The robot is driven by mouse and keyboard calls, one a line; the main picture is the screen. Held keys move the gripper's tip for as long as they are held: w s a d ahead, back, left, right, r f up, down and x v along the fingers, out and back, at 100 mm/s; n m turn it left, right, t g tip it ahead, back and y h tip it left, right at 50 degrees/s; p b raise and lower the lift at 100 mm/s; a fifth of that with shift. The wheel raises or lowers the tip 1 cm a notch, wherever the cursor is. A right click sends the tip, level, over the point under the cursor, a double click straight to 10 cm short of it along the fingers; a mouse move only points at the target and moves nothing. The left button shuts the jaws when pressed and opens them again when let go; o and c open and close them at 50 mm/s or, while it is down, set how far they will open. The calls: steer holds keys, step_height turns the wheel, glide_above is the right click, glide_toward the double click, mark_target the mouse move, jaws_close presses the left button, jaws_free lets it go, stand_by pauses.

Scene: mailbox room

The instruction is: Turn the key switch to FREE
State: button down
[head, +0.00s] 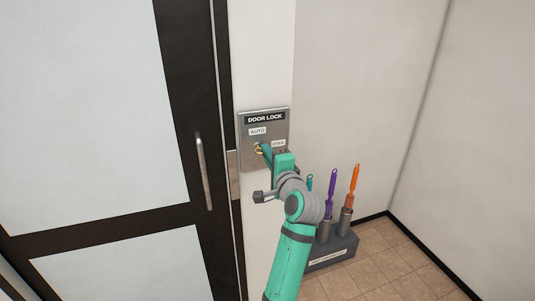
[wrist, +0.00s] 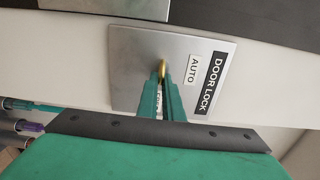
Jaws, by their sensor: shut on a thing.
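The key switch (head: 258,149) is a brass-coloured part on a grey metal plate headed DOOR LOCK (head: 265,119), on the wall right of the door. The plate carries an AUTO label (head: 258,131) and a second label at right, (head: 279,143), that reads as FREE. My gripper (head: 262,149) reaches the plate from the lower right. In the wrist view its two green fingers (wrist: 163,80) are shut on the brass key switch (wrist: 162,70). The fingers hide most of the key, so its exact angle cannot be told. The AUTO label shows clearly in the wrist view (wrist: 193,69).
A glass door with a dark frame (head: 190,80) and a vertical metal handle (head: 204,172) stands at left. On the tiled floor at right, a dark grey holder (head: 335,250) carries purple (head: 332,192) and orange (head: 353,187) handled tools and a teal one. The wall right of the plate is bare.

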steer(key=shift+d+f, duration=0.1)
steer(key=shift+d, duration=0.1)
steer(key=c, duration=1.9)
jaws_free()
steer(key=shift+s+a, duration=0.1)
steer(key=shift+a, duration=0.1)
